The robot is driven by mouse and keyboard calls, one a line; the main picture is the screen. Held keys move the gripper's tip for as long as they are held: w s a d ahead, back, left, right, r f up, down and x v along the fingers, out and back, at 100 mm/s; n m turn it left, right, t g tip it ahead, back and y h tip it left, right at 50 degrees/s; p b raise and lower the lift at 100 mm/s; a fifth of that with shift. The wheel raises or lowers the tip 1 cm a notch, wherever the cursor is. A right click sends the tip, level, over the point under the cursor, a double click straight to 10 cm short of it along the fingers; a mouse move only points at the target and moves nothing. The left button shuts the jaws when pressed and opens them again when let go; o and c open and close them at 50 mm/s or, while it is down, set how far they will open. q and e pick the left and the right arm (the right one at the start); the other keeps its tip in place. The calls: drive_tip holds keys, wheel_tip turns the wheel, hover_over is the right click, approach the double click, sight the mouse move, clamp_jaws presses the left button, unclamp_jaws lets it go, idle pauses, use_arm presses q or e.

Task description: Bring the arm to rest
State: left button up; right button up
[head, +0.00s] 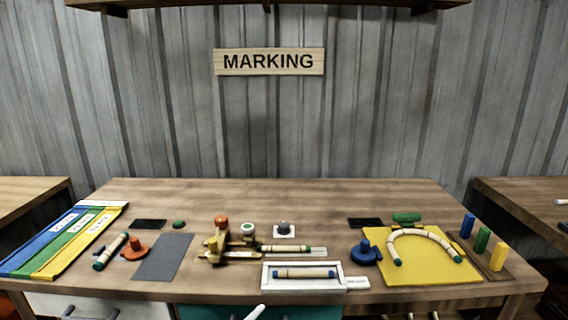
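Neither of my grippers shows in the head view, and no clear arm link is seen. The wooden workbench (330,199) stands in front of me under a wooden sign reading MARKING (268,62). A curved rattan piece (420,235) with green ends lies on a yellow board (428,277) at the right. A straight rattan piece (304,273) with blue ends lies in a white tray (303,286). Another straight rattan piece (111,251) lies at the left.
Blue, green and yellow strips (62,240) lie at the left. A wooden jig (222,245) with an orange knob stands mid-bench. Coloured blocks (482,240) stand at the right. A pale, unclear piece (255,313) shows at the bottom edge. The back of the bench is clear.

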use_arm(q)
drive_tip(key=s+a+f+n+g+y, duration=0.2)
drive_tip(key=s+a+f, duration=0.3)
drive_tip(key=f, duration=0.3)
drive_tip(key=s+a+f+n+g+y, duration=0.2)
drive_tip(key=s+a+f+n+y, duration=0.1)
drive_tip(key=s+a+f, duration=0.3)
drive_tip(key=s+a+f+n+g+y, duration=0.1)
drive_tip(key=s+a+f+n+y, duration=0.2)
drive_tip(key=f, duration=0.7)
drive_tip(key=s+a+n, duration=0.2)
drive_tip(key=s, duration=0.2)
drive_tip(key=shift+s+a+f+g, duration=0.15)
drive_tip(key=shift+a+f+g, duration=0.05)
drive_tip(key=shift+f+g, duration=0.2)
